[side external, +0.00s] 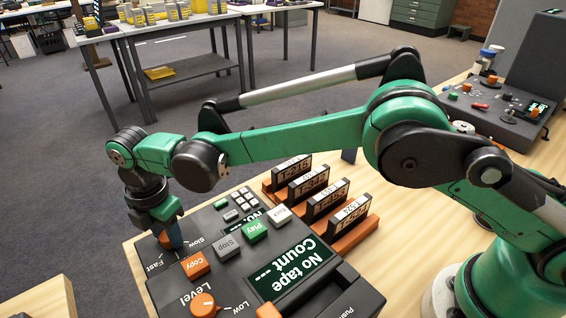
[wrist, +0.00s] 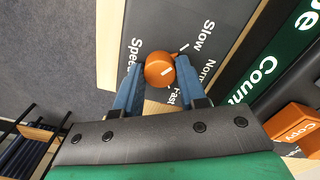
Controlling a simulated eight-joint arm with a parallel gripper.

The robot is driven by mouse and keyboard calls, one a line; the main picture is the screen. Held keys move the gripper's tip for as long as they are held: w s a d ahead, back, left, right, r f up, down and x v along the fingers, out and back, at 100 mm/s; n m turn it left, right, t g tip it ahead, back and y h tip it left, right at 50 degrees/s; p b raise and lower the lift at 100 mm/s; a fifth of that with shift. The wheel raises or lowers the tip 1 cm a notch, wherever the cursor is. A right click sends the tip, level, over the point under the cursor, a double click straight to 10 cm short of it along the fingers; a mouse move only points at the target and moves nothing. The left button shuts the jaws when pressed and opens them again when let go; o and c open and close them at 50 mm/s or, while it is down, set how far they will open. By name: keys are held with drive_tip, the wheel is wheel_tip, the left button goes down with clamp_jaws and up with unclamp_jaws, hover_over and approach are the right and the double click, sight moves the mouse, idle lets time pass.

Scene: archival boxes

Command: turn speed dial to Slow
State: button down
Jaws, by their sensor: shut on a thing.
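The orange speed dial (wrist: 157,68) sits on the dark grey control panel (wrist: 140,30), with white labels reading Speed, Slow, Normal and Fast around it. The blue fingers of my gripper (wrist: 159,78) are closed on the dial from both sides. In the side external view my gripper (side external: 174,236) reaches down onto the panel by the Slow and Fast labels, and the orange dial (side external: 164,239) is partly hidden behind the fingers.
The orange Copy button (side external: 196,265), grey Stop button (side external: 229,246), green Play button (side external: 255,231) and orange Level dial (side external: 203,305) are close by. A screen (side external: 290,270) reads No tape. Several labelled tapes (side external: 325,198) stand in orange holders behind the panel.

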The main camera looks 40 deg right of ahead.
drive_tip(key=shift+c, duration=2.4)
unclamp_jaws()
drive_tip(key=shift+r, duration=0.1)
drive_tip(key=shift+r, duration=2.75)
